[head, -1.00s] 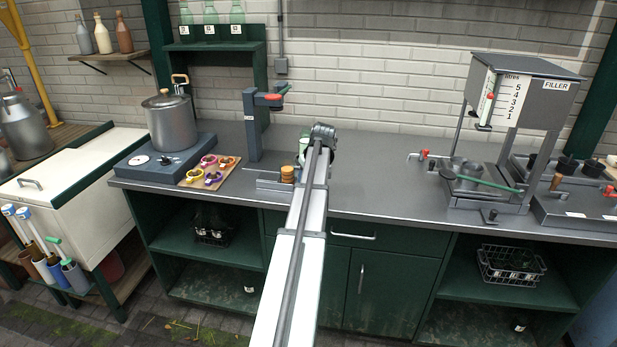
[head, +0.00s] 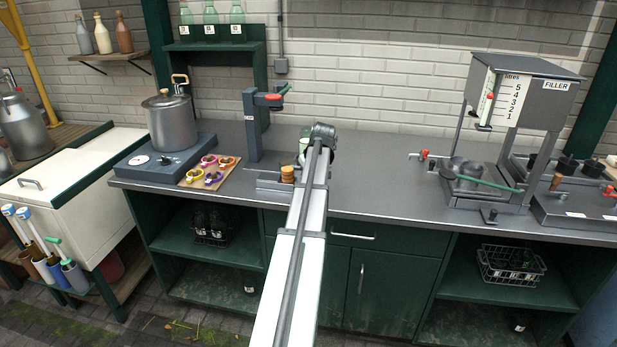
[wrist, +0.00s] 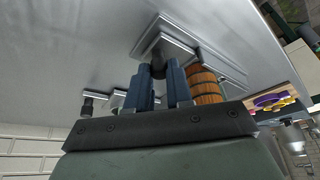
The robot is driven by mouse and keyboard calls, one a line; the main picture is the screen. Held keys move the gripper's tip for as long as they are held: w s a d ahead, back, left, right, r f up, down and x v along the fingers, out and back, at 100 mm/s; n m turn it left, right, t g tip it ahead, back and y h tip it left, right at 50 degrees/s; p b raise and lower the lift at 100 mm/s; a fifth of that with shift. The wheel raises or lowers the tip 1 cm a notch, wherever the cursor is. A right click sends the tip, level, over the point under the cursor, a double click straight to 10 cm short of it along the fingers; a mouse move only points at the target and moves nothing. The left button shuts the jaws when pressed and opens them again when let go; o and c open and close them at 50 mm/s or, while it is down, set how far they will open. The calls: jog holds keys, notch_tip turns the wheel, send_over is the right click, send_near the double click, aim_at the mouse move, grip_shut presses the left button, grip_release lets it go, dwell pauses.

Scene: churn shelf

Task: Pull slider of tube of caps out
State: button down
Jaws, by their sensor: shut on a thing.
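In the wrist view my gripper (wrist: 158,80) has its two blue fingers closed around a dark round knob (wrist: 158,67). The knob sits on a flat grey metal slider plate (wrist: 160,36) with a pale edge, low over the steel counter. Right beside the fingers is a brown ribbed wooden cylinder (wrist: 205,86); it also shows in the head view (head: 287,174), on a grey base (head: 268,184). A pale tube (head: 303,149), perhaps the tube of caps, is mostly hidden behind my arm. My fingers and the knob are hidden in the head view.
A dark post with a red and green lever (head: 255,130) stands left of my arm. A board with coloured rings (head: 208,171) and a pot (head: 171,122) are farther left. The filler (head: 520,95) stands right. The counter between my arm and the filler (head: 375,175) is clear.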

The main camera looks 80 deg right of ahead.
jog(key=s, duration=0.7)
jog(key=shift+s, duration=0.35)
jog(key=c, duration=1)
grip_release()
jog(key=shift+c, duration=0.2)
jog(key=v, duration=1.4)
jog(key=shift+w+f, duration=0.1)
jog(key=shift+w, duration=0.05)
